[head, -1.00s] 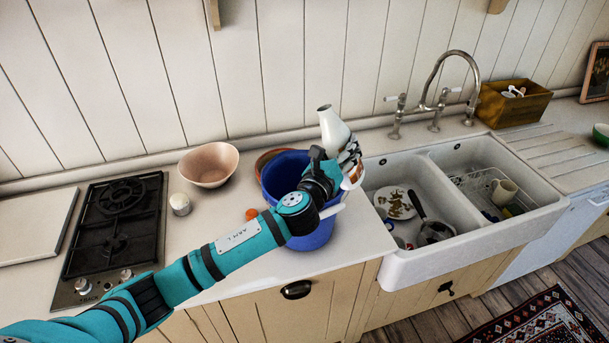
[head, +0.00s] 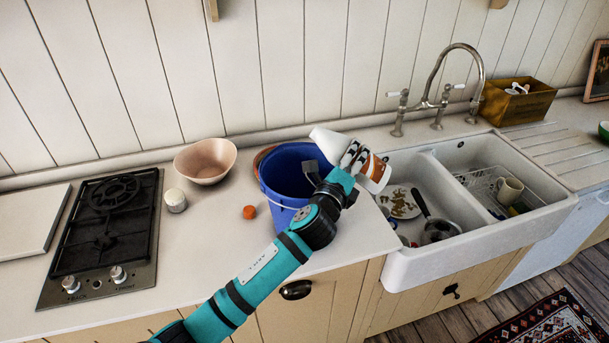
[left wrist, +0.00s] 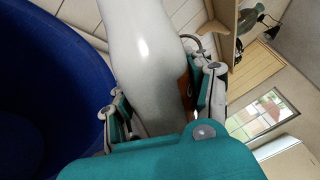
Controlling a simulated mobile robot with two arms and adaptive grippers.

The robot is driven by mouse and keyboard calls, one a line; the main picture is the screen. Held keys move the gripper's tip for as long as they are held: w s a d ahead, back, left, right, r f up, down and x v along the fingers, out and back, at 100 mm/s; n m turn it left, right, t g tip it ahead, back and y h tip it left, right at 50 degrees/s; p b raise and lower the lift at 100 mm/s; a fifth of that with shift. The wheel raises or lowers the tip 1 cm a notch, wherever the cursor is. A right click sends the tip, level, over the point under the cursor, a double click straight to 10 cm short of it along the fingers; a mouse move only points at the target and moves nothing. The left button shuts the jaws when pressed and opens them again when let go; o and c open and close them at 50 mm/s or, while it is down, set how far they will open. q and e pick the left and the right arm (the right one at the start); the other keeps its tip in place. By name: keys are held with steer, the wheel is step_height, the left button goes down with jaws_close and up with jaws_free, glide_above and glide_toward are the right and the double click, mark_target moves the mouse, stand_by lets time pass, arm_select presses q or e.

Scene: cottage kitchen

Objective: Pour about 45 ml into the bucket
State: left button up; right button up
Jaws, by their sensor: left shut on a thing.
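The blue bucket (head: 284,172) stands on the counter left of the sink. My left gripper (head: 352,160) is shut on a white bottle (head: 327,139) with an orange-brown label, above the right side of the bucket. The bottle is tilted, with its narrow neck pointing left over the bucket's rim and its base to the right. In the left wrist view the pale bottle (left wrist: 148,60) lies between the fingers, and the bucket (left wrist: 50,90) is at left. No stream of liquid is visible, and the bucket's bottom is hidden. My right gripper is out of view.
A pinkish bowl (head: 206,161), a small white jar (head: 175,201) and an orange ball-like thing (head: 249,212) stand left of the bucket. A terracotta rim (head: 262,156) shows behind it. The hob (head: 104,232) is further left. The double sink (head: 440,255) with dishes is at right.

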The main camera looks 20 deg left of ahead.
arm_select(q)
steer(key=shift+s+d+n+b, duration=0.1)
steer(key=shift+d+n+b, duration=0.2)
steer(key=shift+n+b, duration=0.65)
steer(key=shift+r+n+p, duration=0.2)
steer(key=shift+n+p, duration=0.1)
steer(key=shift+n, duration=0.65)
steer(key=shift+r+n, duration=0.2)
steer(key=shift+n, duration=0.7)
steer(key=shift+a+f+n+y+b, duration=0.1)
steer(key=shift+f+n+y+b, duration=0.2)
steer(key=shift+f+n+b, duration=0.3)
steer(key=shift+r, duration=0.2)
steer(key=shift+r+m+p, duration=0.8)
steer(key=shift+r+p, duration=0.15)
steer(key=shift+p, duration=0.1)
steer(key=shift+f+m+b, duration=0.4)
steer(key=shift+f+m, duration=0.35)
steer(key=shift+m, duration=0.45)
